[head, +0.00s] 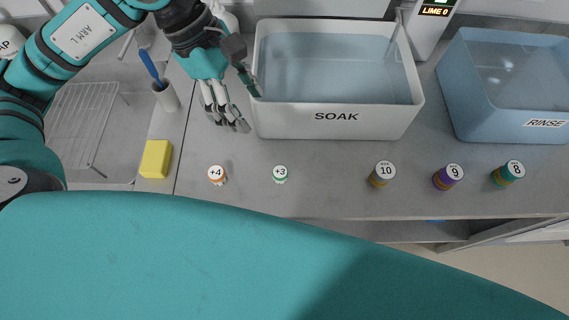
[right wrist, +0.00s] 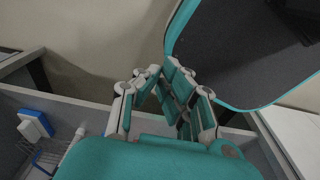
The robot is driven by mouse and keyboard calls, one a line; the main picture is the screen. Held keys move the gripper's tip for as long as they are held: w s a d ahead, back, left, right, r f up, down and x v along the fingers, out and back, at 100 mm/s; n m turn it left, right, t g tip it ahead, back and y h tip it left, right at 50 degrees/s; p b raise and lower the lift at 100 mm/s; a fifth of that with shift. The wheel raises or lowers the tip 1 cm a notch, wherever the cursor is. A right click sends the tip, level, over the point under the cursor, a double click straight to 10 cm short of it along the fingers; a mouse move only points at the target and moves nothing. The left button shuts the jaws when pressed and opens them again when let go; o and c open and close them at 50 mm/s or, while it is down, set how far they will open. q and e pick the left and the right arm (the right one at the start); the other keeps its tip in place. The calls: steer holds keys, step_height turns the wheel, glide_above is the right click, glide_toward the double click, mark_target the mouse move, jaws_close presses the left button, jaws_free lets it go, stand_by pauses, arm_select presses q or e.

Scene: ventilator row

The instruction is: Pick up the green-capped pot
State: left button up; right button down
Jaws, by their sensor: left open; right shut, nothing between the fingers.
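A small pot with a green edge and a white top marked +3 (head: 280,174) stands upright on the grey counter, in front of the SOAK basin, in the head view. My left gripper (head: 229,123) is open and empty, pointing down beside the basin's left wall, behind and to the left of this pot and apart from it. My right gripper (right wrist: 161,74) shows only in the right wrist view, shut with nothing in it, away from the pots. The pot is not visible in the right wrist view.
An orange-edged pot marked +4 (head: 217,175) stands left of the green one. Pots marked 10 (head: 383,175), 9 (head: 448,177) and 8 (head: 508,173) stand to the right. The SOAK basin (head: 337,117), RINSE basin (head: 500,125) and yellow sponge (head: 156,159) are nearby.

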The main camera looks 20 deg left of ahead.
arm_select(q)
step_height(320, 180, down, 5)
steer(key=b, duration=0.4)
arm_select(e)
step_height(320, 180, down, 6)
steer(key=s, duration=0.2)
arm_select(q)
steer(key=p, duration=0.2)
glide_above(281, 172)
steer(key=a, duration=0.2)
steer(key=f, duration=1)
steer(key=shift+w+f, duration=0.3)
steer(key=shift+f, duration=0.05)
steer(key=shift+d+f, duration=0.15)
steer(key=shift+f, duration=0.35)
steer(key=shift+s+d+f+p, duration=0.2)
steer(key=shift+f+p, duration=0.1)
steer(key=shift+p, duration=0.1)
steer(key=p+x, duration=0.1)
steer(key=x, duration=0.2)
steer(key=shift+f, duration=0.3)
steer(key=shift+d+f, duration=0.2)
steer(key=shift+f, duration=0.15)
arm_select(e)
steer(key=r, duration=0.5)
steer(key=shift+w+d, duration=0.15)
steer(key=shift+d, duration=0.05)
